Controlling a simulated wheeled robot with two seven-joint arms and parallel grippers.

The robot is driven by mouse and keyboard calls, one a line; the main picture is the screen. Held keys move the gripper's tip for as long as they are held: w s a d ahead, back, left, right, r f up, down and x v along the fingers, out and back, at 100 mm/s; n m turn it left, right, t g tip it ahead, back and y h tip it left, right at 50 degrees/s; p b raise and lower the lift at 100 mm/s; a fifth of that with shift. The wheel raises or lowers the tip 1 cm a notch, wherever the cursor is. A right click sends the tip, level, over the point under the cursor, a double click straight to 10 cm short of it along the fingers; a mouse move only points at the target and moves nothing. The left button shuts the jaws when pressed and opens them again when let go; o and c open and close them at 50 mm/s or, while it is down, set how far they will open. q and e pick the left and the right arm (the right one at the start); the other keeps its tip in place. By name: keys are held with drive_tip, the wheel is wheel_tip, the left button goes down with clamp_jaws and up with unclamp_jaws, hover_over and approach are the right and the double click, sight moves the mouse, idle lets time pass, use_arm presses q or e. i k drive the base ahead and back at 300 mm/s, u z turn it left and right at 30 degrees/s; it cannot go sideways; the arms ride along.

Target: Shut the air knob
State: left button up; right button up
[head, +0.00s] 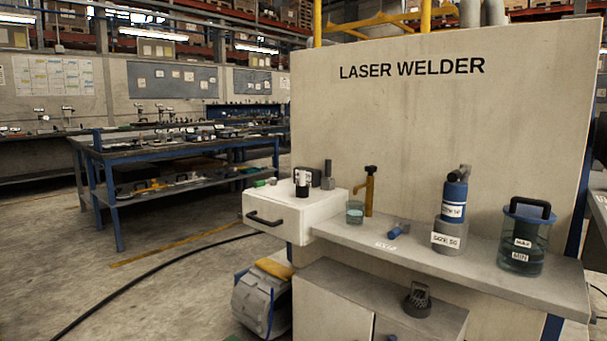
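Neither of my grippers is in view. No part can be identified for sure as the air knob, since the small labels are hard to read. A small blue knob-like part (398,230) is on the grey shelf (330,231), beside a small white label (385,246). A yellow tap-like fitting with a black top (369,190) stands behind it, near a glass of liquid (355,212). A blue cylinder with a grey fitting on top (455,198) stands on a grey labelled base (449,235). Whether any knob is open or shut cannot be told.
A lidded blue jug with a black handle (524,237) stands at the shelf's right. A white drawer unit (280,214) with small items on top is at the left. Below are a grey cabinet (340,305) and a grey container (262,300). A black cable (130,281) crosses open floor.

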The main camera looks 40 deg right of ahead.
sight(369, 169)
drive_tip(key=u, duration=0.2)
drive_tip(key=i, duration=1.1)
drive_tip(key=z, duration=1)
drive_tip(key=i, duration=1.2)
drive_tip(key=z, duration=0.8)
